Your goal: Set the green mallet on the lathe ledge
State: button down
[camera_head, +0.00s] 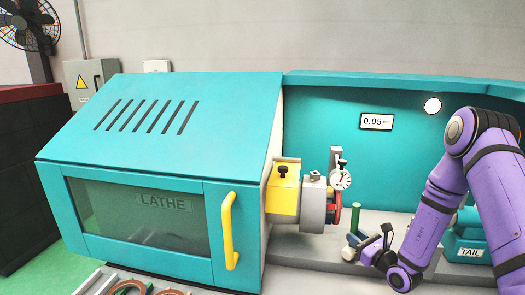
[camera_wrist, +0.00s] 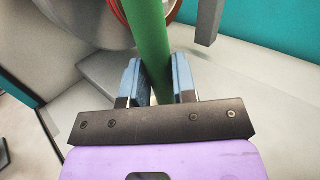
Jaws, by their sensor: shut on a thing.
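The green mallet shows as an upright green shaft (camera_head: 355,216) in the head view, just right of the lathe chuck. In the wrist view its green shaft (camera_wrist: 148,35) runs up between the two blue fingers. My gripper (camera_head: 357,240) is shut on it, low over the ledge; it also shows in the wrist view (camera_wrist: 154,85). The grey lathe ledge (camera_head: 305,246) lies under and around the gripper.
The grey chuck (camera_head: 313,204) with a red ring (camera_head: 328,214) and a dial gauge (camera_head: 341,179) stand close left of the mallet. A teal block marked TAIL (camera_head: 469,251) is at the right. The teal lathe cabinet (camera_head: 160,150) fills the left.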

jog(key=n, duration=0.4)
jog(key=shift+a, duration=0.1)
jog(key=n, duration=0.3)
jog(key=shift+n, duration=0.3)
jog(key=n, duration=0.4)
jog(key=shift+n, duration=1.2)
